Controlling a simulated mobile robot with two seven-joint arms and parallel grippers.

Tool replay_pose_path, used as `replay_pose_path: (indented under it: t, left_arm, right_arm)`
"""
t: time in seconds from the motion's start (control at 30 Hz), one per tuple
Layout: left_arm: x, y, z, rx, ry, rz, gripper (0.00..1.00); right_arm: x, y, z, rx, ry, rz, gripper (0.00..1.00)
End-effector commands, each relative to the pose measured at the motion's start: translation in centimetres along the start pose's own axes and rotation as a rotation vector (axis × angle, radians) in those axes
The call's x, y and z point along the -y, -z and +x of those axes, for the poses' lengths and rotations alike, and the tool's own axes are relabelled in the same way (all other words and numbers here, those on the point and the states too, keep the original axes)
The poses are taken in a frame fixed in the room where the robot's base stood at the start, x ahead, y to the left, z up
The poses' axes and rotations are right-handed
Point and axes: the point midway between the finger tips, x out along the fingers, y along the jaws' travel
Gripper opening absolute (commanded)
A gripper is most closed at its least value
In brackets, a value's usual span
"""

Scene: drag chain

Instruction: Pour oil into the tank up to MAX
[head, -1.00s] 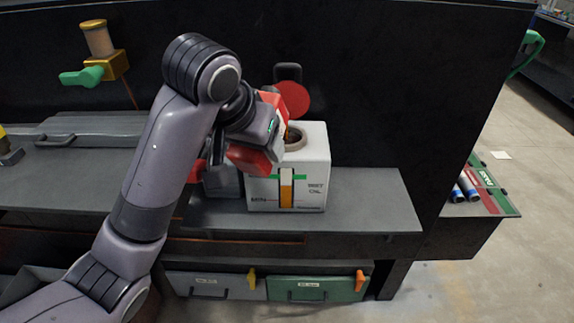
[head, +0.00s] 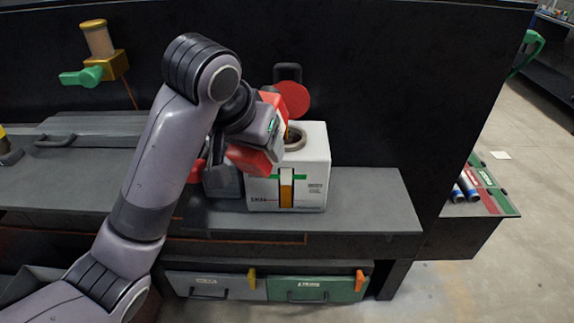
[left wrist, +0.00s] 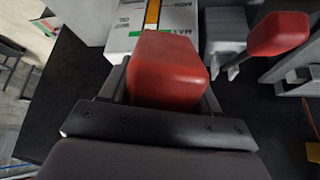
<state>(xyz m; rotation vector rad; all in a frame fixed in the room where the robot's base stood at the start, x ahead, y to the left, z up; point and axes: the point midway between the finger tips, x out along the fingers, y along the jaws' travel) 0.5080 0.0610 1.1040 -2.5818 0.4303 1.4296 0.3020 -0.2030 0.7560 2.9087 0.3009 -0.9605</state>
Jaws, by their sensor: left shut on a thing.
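The white oil tank (head: 312,172) stands on the grey bench with its round mouth (head: 294,138) open on top. Orange oil shows in its sight window (head: 287,189), its top close to the green MAX mark; I cannot tell the exact gap. My left gripper (head: 268,135) is shut on a red oil container (head: 250,160), tilted beside the tank mouth and largely hidden by the gripper. A thin orange streak (head: 286,132) shows at the mouth. In the left wrist view the red container (left wrist: 168,70) sits between the fingers, with the tank (left wrist: 122,32) beyond. My right gripper is not in view.
A red disc (head: 292,98) is behind the tank. A grey block (head: 223,181) stands left of the tank, near a red knob (left wrist: 278,33). The bench right of the tank (head: 375,200) is clear. Drawers (head: 318,289) are below.

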Motion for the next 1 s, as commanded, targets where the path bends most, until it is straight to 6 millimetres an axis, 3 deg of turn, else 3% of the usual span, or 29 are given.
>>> replay_pose_path:
  t: [0.47, 1.0]
  left_arm:
    - [-0.3, 1.1, -0.9, 0.048, -0.001, 0.021, 0.12]
    - [0.0, 1.1, -1.2, 0.101, -0.001, -0.001, 0.12]
  right_arm:
    - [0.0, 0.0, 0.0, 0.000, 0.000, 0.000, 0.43]
    - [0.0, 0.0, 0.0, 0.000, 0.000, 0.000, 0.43]
